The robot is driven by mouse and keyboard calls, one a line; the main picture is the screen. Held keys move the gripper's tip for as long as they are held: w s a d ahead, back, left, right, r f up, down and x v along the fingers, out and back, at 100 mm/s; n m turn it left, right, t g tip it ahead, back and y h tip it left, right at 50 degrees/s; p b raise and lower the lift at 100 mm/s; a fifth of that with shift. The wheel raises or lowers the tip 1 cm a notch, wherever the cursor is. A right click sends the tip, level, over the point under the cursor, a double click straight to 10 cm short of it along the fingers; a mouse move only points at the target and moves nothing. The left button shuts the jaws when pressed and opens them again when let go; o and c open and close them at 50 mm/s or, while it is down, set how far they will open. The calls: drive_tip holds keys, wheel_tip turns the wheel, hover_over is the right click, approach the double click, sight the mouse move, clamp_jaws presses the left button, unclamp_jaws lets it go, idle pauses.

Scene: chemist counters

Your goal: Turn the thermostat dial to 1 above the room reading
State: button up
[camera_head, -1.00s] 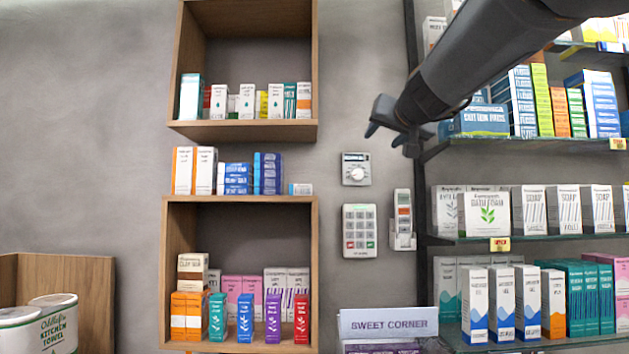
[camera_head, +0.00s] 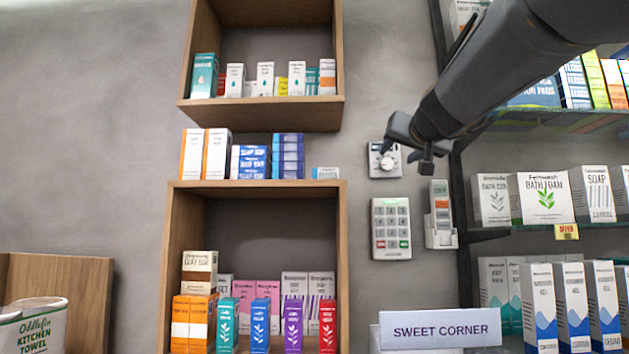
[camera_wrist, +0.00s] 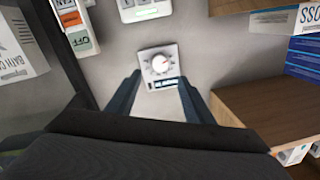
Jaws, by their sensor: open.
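The thermostat (camera_head: 377,172) is a small pale plate on the grey wall, with a round white dial and a small display. In the head view my gripper (camera_head: 404,162) is just in front of it and covers its upper right part, display included. The reading is too small to make out. My gripper (camera_wrist: 160,84) is open, its two fingers on either side of the thermostat's lower part, with nothing between them.
A keypad (camera_head: 391,228) is on the wall below the thermostat, with a handset in a holder (camera_head: 440,215) beside it. Wooden box shelves (camera_head: 338,240) with cartons stand to the left. Glass shelves (camera_head: 490,233) with boxes are close on the right.

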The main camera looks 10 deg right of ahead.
sight(388, 164)
drive_tip(key=shift+f+p+x, duration=0.2)
drive_tip(key=shift+p+x, duration=0.7)
drive_tip(key=shift+x, duration=3.15)
drive_tip(key=c, duration=1)
drive_tip(key=shift+c, duration=0.2)
drive_tip(key=shift+m+b, duration=0.3)
drive_tip(key=shift+m, duration=0.1)
drive_tip(key=m+b, duration=0.2)
drive_tip(key=m, duration=0.2)
drive_tip(key=shift+f+m, duration=0.15)
drive_tip(key=shift+m, duration=0.25)
drive_tip(key=m, duration=0.6)
drive_tip(key=shift+m+t+h+b, duration=0.3)
drive_tip(key=shift+h+b, duration=0.05)
drive_tip(key=shift+h, duration=0.05)
